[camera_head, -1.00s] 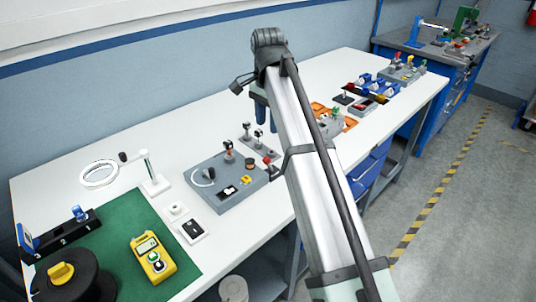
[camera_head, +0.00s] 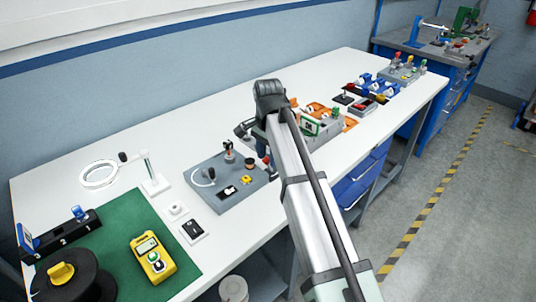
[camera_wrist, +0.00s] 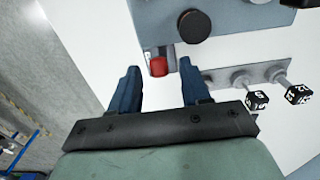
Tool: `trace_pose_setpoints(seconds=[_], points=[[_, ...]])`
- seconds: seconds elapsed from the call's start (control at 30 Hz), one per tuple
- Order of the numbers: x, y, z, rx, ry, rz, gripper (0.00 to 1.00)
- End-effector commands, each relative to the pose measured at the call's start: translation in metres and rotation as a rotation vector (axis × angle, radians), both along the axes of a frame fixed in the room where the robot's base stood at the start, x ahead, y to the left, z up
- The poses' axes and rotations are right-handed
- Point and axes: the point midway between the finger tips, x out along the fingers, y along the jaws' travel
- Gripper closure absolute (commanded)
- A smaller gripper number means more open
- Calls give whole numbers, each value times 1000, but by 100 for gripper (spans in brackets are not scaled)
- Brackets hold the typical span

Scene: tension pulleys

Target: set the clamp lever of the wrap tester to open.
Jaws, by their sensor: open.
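The wrap tester (camera_head: 232,197) is a grey box on the white bench in the head view, with a black dial, a yellow part and a white curved piece on top. It shows in the wrist view at the top (camera_wrist: 225,18). Its clamp lever ends in a red knob (camera_wrist: 158,66) beside the box's edge. My gripper (camera_wrist: 159,78) is open, with blue fingers to the left and right of the red knob; whether they are level with it in depth I cannot tell. In the head view, my gripper (camera_head: 262,150) is at the box's right end and partly hides the lever.
In the wrist view, a grey bar with two posts capped by black-and-white marked cubes (camera_wrist: 256,99) lies close to the right finger. A grey device with a green-framed panel (camera_head: 312,124) stands right of my arm. A green mat (camera_head: 110,235) with a yellow meter (camera_head: 152,257) lies at left.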

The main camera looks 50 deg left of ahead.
Motion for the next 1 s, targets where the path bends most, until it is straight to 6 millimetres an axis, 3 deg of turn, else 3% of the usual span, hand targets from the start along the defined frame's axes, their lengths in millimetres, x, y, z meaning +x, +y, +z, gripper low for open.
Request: trace_pose_setpoints(seconds=[0.2,0.7,1.0], points=[[0,0,0,0,0,0,54],[0,0,0,-1,0,0,100],[7,1,1,-1,64,-3,100]])
